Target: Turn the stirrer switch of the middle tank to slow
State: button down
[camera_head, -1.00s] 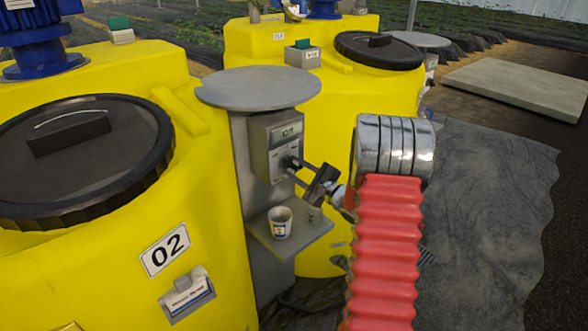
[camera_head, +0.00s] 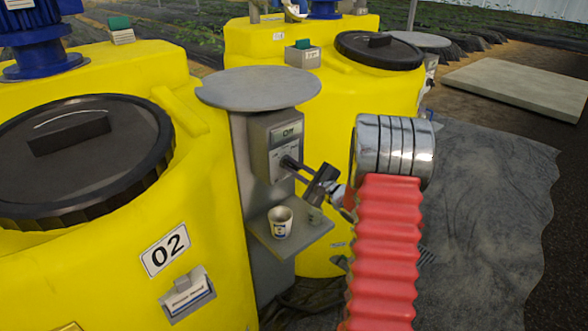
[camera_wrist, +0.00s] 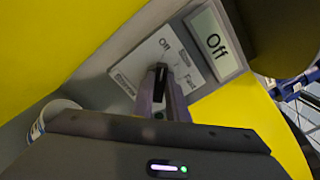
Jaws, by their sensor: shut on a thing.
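The yellow tank marked 02 (camera_head: 165,250) stands at the left in the head view. A grey switch box (camera_head: 259,150) is fixed on the post beside it, under a round grey top. In the wrist view the box's display (camera_wrist: 214,42) reads "Off". Its panel (camera_wrist: 150,58) has "Off" and "Fast" labels around a dark switch knob (camera_wrist: 160,82); another label is too small to read. My gripper (camera_head: 288,163) is at the front of the box. In the wrist view its fingers (camera_wrist: 163,96) are shut on the knob and hide part of it.
Another yellow tank (camera_head: 340,95) stands close behind. Grey ground sheet lies to the right.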

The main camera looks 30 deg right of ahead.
jog(key=shift+a+m, duration=0.1)
jog(key=shift+m, duration=0.4)
jog(key=m, duration=0.3)
jog(key=shift+f+m, duration=0.1)
jog(key=shift+m, duration=2.3)
jog(key=shift+d, duration=0.2)
jog(key=c, duration=1.7)
grip_release()
jog(key=shift+c, duration=0.2)
jog(key=s+d, duration=0.2)
jog(key=s, duration=1.1)
jog(key=shift+s, duration=0.35)
